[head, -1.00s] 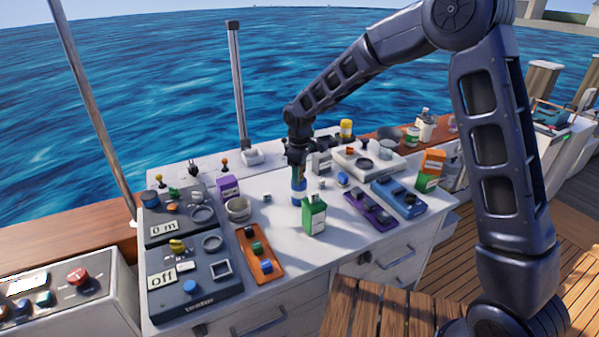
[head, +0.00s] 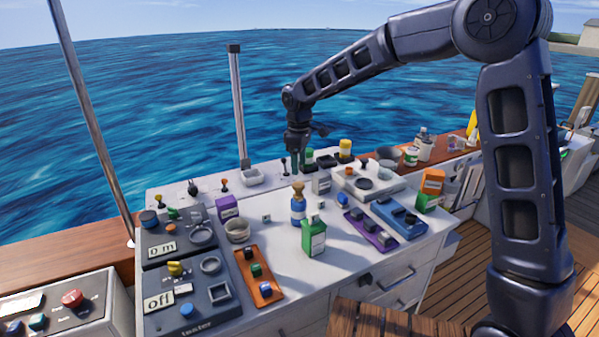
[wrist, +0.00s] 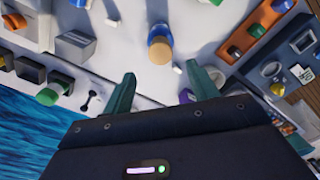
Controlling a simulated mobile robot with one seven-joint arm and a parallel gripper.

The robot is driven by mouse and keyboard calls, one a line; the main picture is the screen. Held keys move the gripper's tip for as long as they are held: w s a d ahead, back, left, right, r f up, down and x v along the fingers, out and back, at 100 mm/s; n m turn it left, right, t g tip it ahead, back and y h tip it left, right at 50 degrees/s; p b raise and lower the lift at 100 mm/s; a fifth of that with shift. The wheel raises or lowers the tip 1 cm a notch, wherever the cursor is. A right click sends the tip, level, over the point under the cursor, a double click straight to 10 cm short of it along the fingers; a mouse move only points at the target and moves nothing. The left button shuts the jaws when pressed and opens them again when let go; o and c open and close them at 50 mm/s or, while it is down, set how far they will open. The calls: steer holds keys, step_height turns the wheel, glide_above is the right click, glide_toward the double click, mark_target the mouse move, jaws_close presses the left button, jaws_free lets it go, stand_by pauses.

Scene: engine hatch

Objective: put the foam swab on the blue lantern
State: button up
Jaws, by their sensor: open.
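The blue lantern (head: 298,211) stands upright on the white worktop, behind a green bottle. A tan, round-topped piece, apparently the foam swab (head: 298,190), sits on top of it. In the wrist view the tan top (wrist: 160,51) largely covers the lantern, whose blue rim (wrist: 158,31) shows behind. I cannot tell how firmly the swab is seated. My gripper (head: 297,170) is behind and above the lantern, apart from it. In the wrist view its green fingers (wrist: 163,92) are spread, with nothing between them.
The green bottle (head: 314,238) stands close in front of the lantern. An orange switch tray (head: 260,277) and a grey cup (head: 237,231) lie left. A purple tray (head: 370,230) and a blue tray (head: 399,217) lie right. A thin grey post (head: 239,110) rises behind.

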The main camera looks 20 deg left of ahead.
steer(key=shift+r, duration=0.25)
steer(key=shift+d, duration=0.1)
steer(key=d+r+m+t, duration=0.1)
steer(key=d+r+m, duration=0.25)
steer(key=d, duration=0.75)
steer(key=d+r+m, duration=0.2)
steer(key=d+r, duration=0.2)
steer(key=d, duration=0.6)
steer(key=d+r+m+t, duration=0.1)
steer(key=d+r+m, duration=0.2)
steer(key=d, duration=0.8)
steer(key=s+d+f+m+t, duration=0.1)
steer(key=s+d+m, duration=0.3)
steer(key=s+d, duration=0.4)
steer(key=s+d+f+m+t, duration=0.1)
steer(key=s+d+m, duration=0.4)
steer(key=d, duration=0.9)
steer(key=s, duration=0.2)
steer(key=shift+s+d+t, duration=0.15)
steer(key=shift+s+t, duration=0.15)
steer(key=shift+s, duration=0.1)
